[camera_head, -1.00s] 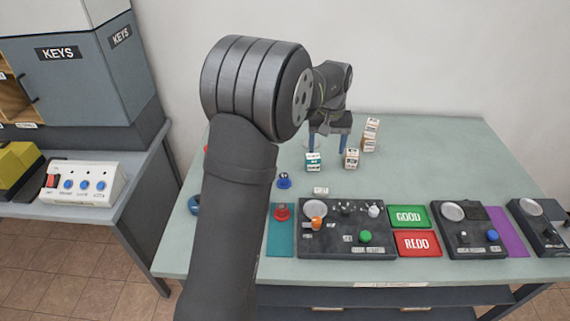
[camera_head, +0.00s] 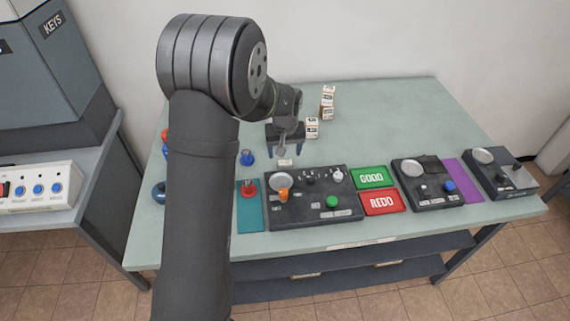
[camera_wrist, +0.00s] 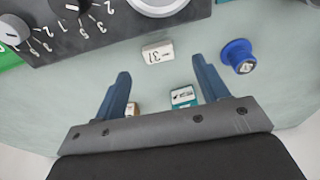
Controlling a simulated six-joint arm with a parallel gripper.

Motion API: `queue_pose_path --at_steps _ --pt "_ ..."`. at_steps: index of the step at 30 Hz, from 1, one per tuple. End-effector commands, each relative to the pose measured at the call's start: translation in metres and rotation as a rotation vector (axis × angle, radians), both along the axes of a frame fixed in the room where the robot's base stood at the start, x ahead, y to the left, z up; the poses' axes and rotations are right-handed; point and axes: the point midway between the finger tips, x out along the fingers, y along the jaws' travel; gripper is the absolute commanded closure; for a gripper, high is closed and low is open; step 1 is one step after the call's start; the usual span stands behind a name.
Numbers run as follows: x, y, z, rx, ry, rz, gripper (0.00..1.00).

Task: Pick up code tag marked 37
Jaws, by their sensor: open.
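A small white tag (camera_head: 286,162) lies on the green table just behind the dark control panel. It also shows in the wrist view (camera_wrist: 158,52), with dark digits that look like 31 or 37; I cannot read them surely. My gripper (camera_head: 285,152) is above the table close to the tag. In the wrist view my gripper (camera_wrist: 161,66) has its two blue fingers apart, with nothing held between them. The tag appears beyond the fingertips, roughly centred between them.
A blue stamp-like knob (camera_wrist: 238,56) stands beside the right finger. A teal-and-white block (camera_wrist: 184,97) shows between the fingers, farther back. The control panel (camera_head: 330,212) borders the tag. Stacked blocks (camera_head: 327,103) stand behind. The table's back right is clear.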

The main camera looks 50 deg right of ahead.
Motion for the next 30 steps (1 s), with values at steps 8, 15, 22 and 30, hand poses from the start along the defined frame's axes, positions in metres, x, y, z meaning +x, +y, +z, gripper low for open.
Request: queue_pose_path --at_steps 8,15,22,30 --pt "0.003 -0.004 -0.019 0.001 0.000 0.000 0.33" --pt "0.008 -0.013 -0.051 0.001 0.001 0.001 0.33" --pt "0.009 -0.014 -0.059 -0.002 0.000 0.001 0.33" --pt "0.009 -0.014 -0.059 -0.001 0.001 0.001 0.62"
